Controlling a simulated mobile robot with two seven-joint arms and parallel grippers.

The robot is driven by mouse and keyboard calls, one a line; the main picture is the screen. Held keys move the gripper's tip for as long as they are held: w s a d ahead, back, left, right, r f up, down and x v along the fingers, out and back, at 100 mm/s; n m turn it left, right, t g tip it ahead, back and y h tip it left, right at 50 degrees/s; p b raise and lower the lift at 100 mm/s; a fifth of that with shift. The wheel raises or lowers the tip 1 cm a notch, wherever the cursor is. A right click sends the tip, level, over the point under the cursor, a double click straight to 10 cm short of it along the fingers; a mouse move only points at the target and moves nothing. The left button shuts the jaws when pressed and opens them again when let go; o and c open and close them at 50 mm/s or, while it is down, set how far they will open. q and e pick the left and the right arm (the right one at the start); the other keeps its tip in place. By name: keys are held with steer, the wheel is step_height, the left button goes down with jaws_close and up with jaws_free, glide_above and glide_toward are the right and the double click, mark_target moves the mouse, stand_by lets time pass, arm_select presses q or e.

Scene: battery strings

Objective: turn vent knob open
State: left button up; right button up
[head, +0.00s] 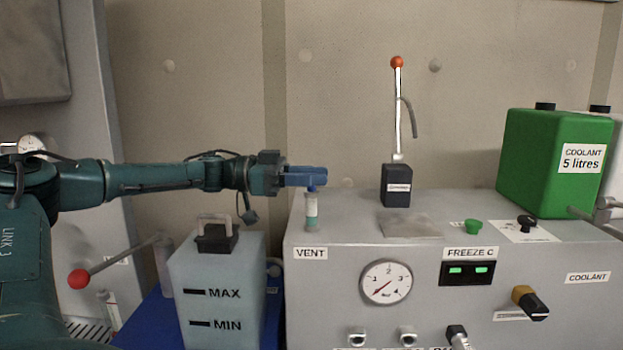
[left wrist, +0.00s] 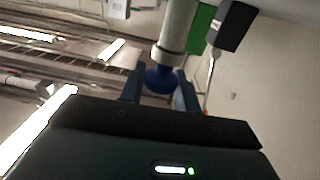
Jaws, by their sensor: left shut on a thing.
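The vent is a short upright pale tube (head: 311,207) with a teal lower band, at the left end of the grey console, above the VENT label (head: 310,253). Its blue knob (left wrist: 160,78) sits on the tube's end in the left wrist view, between the two dark blue fingers. My left gripper (head: 315,178) comes in level from the left at the tube's top and is shut on the knob. In the head view its fingers hide most of the knob. My right gripper is in neither view.
The grey console (head: 345,235) carries a black block with a red-tipped lever (head: 397,62), a gauge (head: 387,283) and a green coolant can (head: 545,160). A MAX/MIN tank (head: 215,270) stands below my left arm. A red ball-ended lever (head: 79,279) is at the left.

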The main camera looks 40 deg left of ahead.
arm_select(q)
steer(key=shift+w+f+m+g+h, duration=0.1)
steer(key=shift+f+m+g+h, duration=0.15)
steer(key=shift+m+g+h, duration=0.2)
steer(key=m+g+h+b, duration=0.1)
steer(key=m+g, duration=0.1)
steer(key=g, duration=0.1)
steer(key=shift+r+h, duration=0.1)
steer(key=shift+h, duration=0.15)
steer(key=m+g, duration=0.1)
steer(key=g, duration=0.1)
steer(key=m+g+h, duration=0.1)
steer(key=g, duration=0.1)
steer(key=shift+r+m, duration=0.2)
steer(key=shift+m, duration=0.15)
steer(key=shift+m+g+p, duration=0.45)
steer(key=shift+m+g, duration=0.05)
steer(key=shift+g, duration=0.25)
steer(key=shift+m+g, duration=0.3)
steer(key=shift+g, duration=0.2)
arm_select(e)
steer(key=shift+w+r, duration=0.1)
